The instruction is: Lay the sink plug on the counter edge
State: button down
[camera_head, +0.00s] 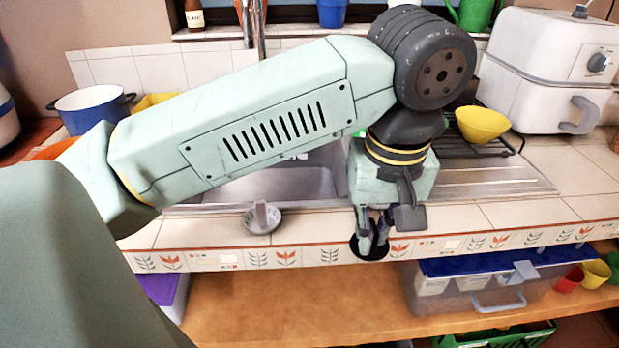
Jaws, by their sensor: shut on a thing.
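My gripper (376,230) points down at the front edge of the tiled counter (320,236), right of the picture's middle. It is shut on a black round disc, which looks like the sink plug (356,248). The plug shows low between and behind the fingers, overlapping the decorated front edge tiles. Part of it is hidden by the fingers. I cannot tell whether it touches the counter. The steel sink (275,186) lies behind, partly hidden by my arm.
A grey strainer-like piece (263,221) sits on the counter to the left. A yellow bowl (482,124) is on a dark rack at the right, beside a white appliance (545,75). A clear bin with a blue lid (485,262) stands on the shelf below.

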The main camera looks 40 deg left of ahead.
jog(key=w+a, duration=0.1)
jog(key=a, duration=0.2)
jog(key=w+a, duration=0.1)
jog(key=a, duration=0.3)
jog(key=w+a+f+p, duration=0.1)
jog(key=a, duration=0.3)
jog(key=shift+w, duration=0.3)
notch_tip(320, 180, down, 4)
jog(key=b, duration=0.2)
jog(key=shift+r+b, duration=0.2)
jog(key=shift+b, duration=0.1)
jog(key=shift+f, duration=0.2)
jog(key=c, duration=2.1)
grip_release()
jog(key=shift+c, duration=0.2)
jog(key=o, duration=0.4)
jog(key=shift+o, duration=0.2)
notch_tip(320, 180, up, 12)
jog(key=s+d+p, duration=0.1)
jog(key=p, duration=0.7)
jog(key=shift+r, duration=0.15)
